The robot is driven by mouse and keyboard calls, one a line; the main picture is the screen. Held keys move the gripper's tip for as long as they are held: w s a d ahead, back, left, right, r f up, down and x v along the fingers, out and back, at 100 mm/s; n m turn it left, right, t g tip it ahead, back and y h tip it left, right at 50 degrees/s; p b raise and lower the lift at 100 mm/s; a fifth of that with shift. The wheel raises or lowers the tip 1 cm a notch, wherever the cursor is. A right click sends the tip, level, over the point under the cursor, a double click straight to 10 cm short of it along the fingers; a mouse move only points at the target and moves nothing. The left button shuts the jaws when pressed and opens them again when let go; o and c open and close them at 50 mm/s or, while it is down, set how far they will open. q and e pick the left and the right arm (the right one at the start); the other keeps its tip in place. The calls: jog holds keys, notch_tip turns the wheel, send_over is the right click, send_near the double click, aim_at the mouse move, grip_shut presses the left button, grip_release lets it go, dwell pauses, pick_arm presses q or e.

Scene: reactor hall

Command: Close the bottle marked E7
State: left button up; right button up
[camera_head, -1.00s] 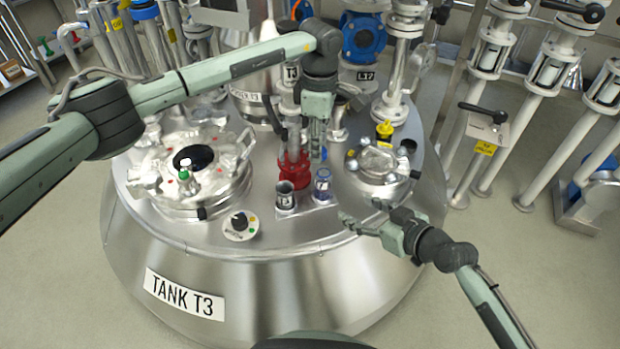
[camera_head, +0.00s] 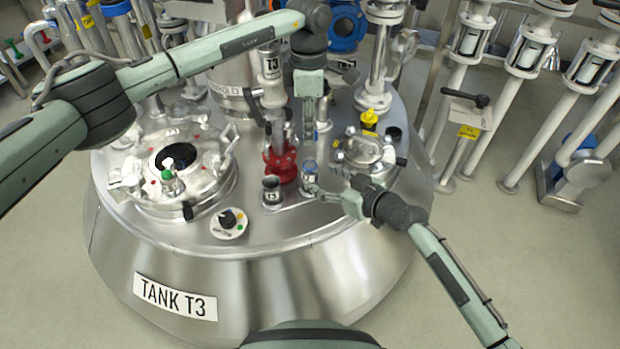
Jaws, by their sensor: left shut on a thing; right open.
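A small clear bottle with a blue rim (camera_head: 309,170) stands upright on the tank top, right of the red fitting. Its marking is too small to read, so I cannot tell if it is E7. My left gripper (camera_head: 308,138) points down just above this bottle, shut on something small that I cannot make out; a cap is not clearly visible. My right gripper (camera_head: 316,183) is open, its fingertips close beside the lower part of the bottle. I cannot tell whether they touch it.
A dark open metal cup (camera_head: 271,190) stands left of the bottle. The red fitting (camera_head: 281,165) with its pipe rises behind. A clamped hatch (camera_head: 364,152) lies to the right, a larger hatch (camera_head: 175,165) to the left. The tank's front slope (camera_head: 290,270) is clear.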

aim_at(315, 175)
jog(key=x, duration=0.6)
grip_shut()
dwell(0.4)
